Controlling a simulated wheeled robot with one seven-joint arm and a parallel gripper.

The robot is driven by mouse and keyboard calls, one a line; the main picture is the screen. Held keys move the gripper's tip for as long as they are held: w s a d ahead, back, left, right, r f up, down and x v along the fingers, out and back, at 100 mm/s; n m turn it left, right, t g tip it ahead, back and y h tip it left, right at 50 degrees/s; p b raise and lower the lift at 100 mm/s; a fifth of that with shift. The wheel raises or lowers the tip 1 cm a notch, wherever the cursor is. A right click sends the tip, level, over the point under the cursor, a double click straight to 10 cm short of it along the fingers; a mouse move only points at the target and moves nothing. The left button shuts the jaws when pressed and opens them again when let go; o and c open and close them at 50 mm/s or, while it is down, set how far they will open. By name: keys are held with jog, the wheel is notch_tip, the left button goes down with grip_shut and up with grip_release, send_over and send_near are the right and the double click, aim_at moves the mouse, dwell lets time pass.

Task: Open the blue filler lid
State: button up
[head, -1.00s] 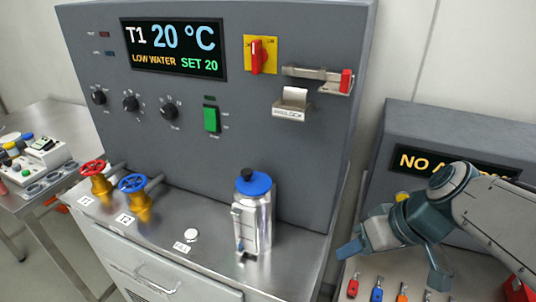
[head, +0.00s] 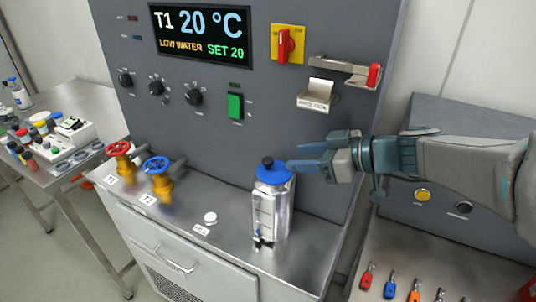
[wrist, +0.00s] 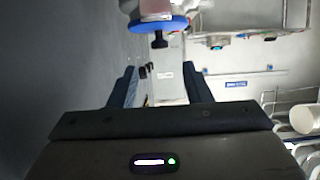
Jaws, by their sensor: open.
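The blue filler lid (head: 272,174) with a black knob (head: 267,162) sits on top of a silver cylindrical vessel (head: 270,212) on the steel bench top. My gripper (head: 289,158) is open and empty, just right of the lid at about its height; in the head view a fingertip overlaps the lid's right edge, and I cannot tell whether it touches. In the wrist view the lid (wrist: 160,24) shows at the top, with its knob (wrist: 159,40) beyond and between the two spread fingers.
The grey panel (head: 190,120) rises behind the vessel. Red (head: 119,149) and blue (head: 157,165) valve wheels stand to the left. A metal latch with a red end (head: 373,75) and a small holder (head: 315,93) are above my gripper. Coloured tags (head: 390,288) lie at lower right.

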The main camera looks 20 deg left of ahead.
aim_at(270, 159)
jog(key=p+x, duration=0.2)
jog(key=x, duration=0.7)
jog(key=shift+f, duration=0.1)
grip_shut()
